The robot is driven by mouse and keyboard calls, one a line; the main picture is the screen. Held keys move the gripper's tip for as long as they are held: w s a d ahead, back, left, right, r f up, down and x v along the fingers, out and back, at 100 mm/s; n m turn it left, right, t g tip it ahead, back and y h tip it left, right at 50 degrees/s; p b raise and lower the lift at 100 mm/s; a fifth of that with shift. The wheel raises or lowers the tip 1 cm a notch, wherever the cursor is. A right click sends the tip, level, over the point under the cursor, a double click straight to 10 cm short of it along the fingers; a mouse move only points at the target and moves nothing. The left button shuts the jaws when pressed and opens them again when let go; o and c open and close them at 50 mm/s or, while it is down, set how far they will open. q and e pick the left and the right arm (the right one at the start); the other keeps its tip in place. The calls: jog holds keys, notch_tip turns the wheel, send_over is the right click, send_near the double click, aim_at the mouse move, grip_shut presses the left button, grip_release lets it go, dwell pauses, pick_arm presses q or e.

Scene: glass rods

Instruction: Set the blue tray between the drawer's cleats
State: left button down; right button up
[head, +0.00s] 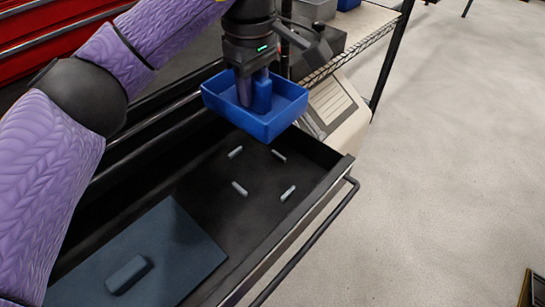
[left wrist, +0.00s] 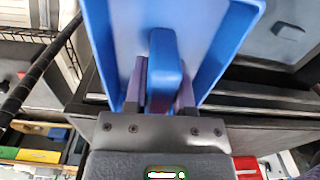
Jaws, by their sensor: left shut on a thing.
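The blue tray (head: 283,123) is a shallow open box with a raised blue grip in its middle. My left gripper (head: 253,97) is shut on that grip and holds the tray in the air above the far end of the open drawer. In the left wrist view the fingers (left wrist: 162,88) clasp the grip, and the tray (left wrist: 224,60) fills the upper middle. The drawer (head: 318,199) is black, with several small grey cleats (head: 239,188) on its floor. The cleats show bare below and in front of the tray. My right gripper is not in view.
A dark blue-grey panel with a raised block (head: 160,262) lies in the near part of the drawer. The drawer's handle bar (head: 318,238) runs along its right side. A wire shelf (head: 350,45) and a beige device (head: 338,115) stand beyond. Open floor lies to the right.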

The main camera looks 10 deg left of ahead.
pick_arm(q)
jog(key=b, duration=0.5)
send_over(260, 173)
notch_tip(260, 173, down, 14)
jog(key=shift+r, duration=0.2)
jog(key=shift+f, duration=0.3)
notch_tip(260, 173, down, 4)
jog(key=shift+r+b, duration=0.25)
jog(key=shift+b, duration=0.7)
jog(key=shift+f, duration=0.4)
jog(key=shift+r, duration=0.25)
jog(key=shift+f, duration=0.1)
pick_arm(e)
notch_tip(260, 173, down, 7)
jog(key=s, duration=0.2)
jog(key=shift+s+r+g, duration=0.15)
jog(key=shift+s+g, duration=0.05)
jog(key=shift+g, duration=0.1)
pick_arm(q)
jog(key=shift+c, duration=2.2)
grip_release()
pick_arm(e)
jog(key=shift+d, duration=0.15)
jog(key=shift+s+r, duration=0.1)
